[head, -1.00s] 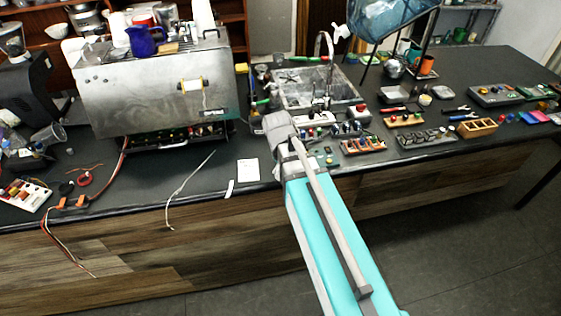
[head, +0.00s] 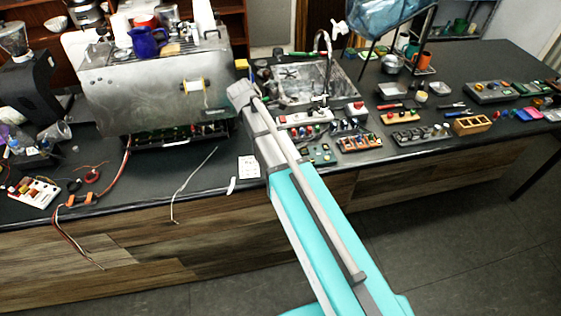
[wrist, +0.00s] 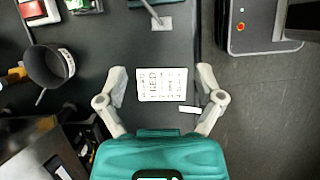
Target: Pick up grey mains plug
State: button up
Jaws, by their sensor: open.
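I cannot make out a grey mains plug with certainty in either view. A thin grey cable (head: 190,183) lies over the counter's front edge in the head view, and I see no clear plug on it. My gripper (wrist: 162,76) is open and empty in the wrist view, its two fingers spread. A white card with dark writing (wrist: 162,85) lies on the counter below, between the fingers in the picture. It also shows in the head view (head: 249,167). In the head view my arm hides part of the counter, and the fingers cannot be made out.
The steel brewer (head: 160,90) stands at the left. A sink (head: 290,82) is behind my arm, with parts trays (head: 415,136) to the right. A dark cup (wrist: 48,66) is left of my gripper in the wrist view. A white strip (head: 231,186) lies near the front edge.

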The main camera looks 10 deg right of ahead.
jog(key=shift+f, duration=0.15)
jog(key=b+x, duration=0.8)
jog(key=shift+f, duration=0.15)
dwell(0.4)
dwell(0.4)
jog(key=f+b, duration=0.3)
jog(key=shift+s+d, duration=0.1)
jog(key=shift+d, duration=0.15)
jog(key=shift+b+x, duration=1.05)
jog(key=shift+x, duration=0.1)
grip_shut()
